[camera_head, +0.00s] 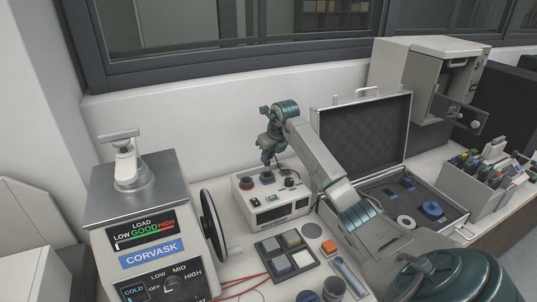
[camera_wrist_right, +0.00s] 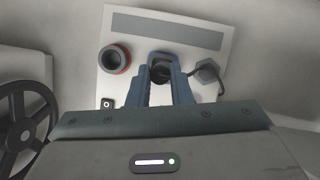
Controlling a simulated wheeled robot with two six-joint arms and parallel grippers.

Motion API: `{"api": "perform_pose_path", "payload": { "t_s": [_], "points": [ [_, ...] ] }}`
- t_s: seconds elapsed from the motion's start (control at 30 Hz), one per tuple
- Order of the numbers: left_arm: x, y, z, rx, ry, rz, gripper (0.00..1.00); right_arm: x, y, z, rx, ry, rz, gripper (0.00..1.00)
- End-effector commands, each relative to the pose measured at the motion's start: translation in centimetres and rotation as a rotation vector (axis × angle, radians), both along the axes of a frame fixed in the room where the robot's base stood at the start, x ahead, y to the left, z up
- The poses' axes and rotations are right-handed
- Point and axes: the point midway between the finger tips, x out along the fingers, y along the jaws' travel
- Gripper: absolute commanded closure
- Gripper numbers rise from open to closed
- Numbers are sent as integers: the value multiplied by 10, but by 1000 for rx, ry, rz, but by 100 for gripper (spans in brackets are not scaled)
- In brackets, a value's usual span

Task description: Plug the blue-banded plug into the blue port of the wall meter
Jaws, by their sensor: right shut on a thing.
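The meter (camera_head: 244,204) is a pale box on the bench under the window; its top also fills the middle of the right wrist view (camera_wrist_right: 132,85). A red-ringed port (camera_head: 246,183) is on its left part, also in the wrist view (camera_wrist_right: 115,58). A dark bluish port (camera_head: 267,177) is beside it, under my right gripper (camera_head: 266,155). In the wrist view my right gripper (camera_wrist_right: 161,82) has its blue fingers shut on a dark, round-ended plug (camera_wrist_right: 160,72). The fingers hide its band, and I cannot tell whether it touches the port. My left gripper is not in view.
A dark hexagonal connector (camera_wrist_right: 207,71) with a cable stands right of the fingers. A CORVASK press (camera_head: 150,215) with a handwheel (camera_head: 214,225) stands left. An open case (camera_head: 361,130) lies right. A sample tray (camera_head: 287,256) lies in front of the meter.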

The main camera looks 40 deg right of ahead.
Motion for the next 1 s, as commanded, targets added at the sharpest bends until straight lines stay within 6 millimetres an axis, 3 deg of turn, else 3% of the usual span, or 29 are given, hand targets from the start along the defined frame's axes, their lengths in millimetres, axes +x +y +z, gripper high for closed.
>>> {"api": "perform_pose_path", "payload": {
  "t_s": [1.0],
  "points": [
    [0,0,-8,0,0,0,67,-1,0,-15,0,0,0,98]
  ]
}}
